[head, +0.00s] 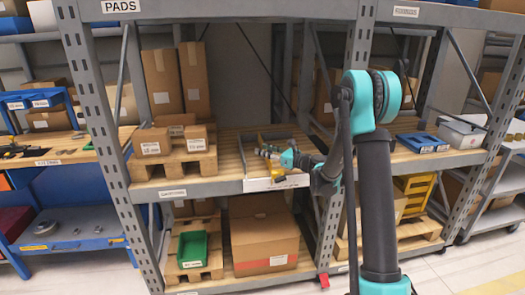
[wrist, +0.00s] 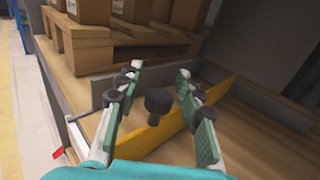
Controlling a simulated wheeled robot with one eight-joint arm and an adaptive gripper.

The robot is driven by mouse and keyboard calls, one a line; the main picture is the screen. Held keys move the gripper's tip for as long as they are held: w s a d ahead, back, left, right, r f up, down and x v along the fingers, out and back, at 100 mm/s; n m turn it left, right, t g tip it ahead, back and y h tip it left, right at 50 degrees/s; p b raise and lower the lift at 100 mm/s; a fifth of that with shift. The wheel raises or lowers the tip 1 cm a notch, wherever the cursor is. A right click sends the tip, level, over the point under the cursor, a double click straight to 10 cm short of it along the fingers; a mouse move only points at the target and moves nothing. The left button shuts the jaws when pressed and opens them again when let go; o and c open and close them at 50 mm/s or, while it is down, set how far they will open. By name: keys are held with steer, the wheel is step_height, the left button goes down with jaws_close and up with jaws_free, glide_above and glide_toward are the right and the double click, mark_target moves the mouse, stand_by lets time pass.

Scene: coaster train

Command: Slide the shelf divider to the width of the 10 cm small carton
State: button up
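The yellow shelf divider (wrist: 215,91) stands on the wooden shelf in a low grey frame, with a black round knob (wrist: 158,101) on it. My gripper (wrist: 160,72) is open, its fingers apart on both sides of the knob in the picture. I cannot tell whether they touch it. In the head view my gripper (head: 272,153) reaches in over the shelf's front edge and hides most of the divider. A small carton (head: 196,138) stands on a wooden pallet (head: 172,166) left of the frame. Its label is too small to read surely.
A wider carton (head: 152,142) and another carton (head: 176,125) share the pallet. The grey frame wall (head: 241,152) lies between pallet and divider. A shelf upright (head: 355,60) and blue bin (head: 422,142) are to the right. A large carton (head: 263,235) sits below.

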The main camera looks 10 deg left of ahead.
steer(key=v, duration=1)
steer(key=shift+s+d, duration=0.15)
steer(key=shift+d, duration=0.15)
steer(key=s+d+f+n+g+h, duration=0.2)
steer(key=s+f+n+h, duration=0.15)
steer(key=s+n, duration=0.35)
steer(key=s+d+f+n+g+h, duration=0.15)
steer(key=s+n+h, duration=0.3)
steer(key=s, duration=0.45)
steer(key=s+d+f+n+h, duration=0.3)
steer(key=s+d+n, duration=0.3)
steer(key=s, duration=0.3)
steer(key=s+d+f+n+g+h, duration=0.1)
steer(key=s+d+f+n+h, duration=0.3)
steer(key=s+d, duration=0.5)
steer(key=shift+s+d+n+h, duration=0.15)
steer(key=shift+d+n+h, duration=0.2)
steer(key=shift+n, duration=0.8)
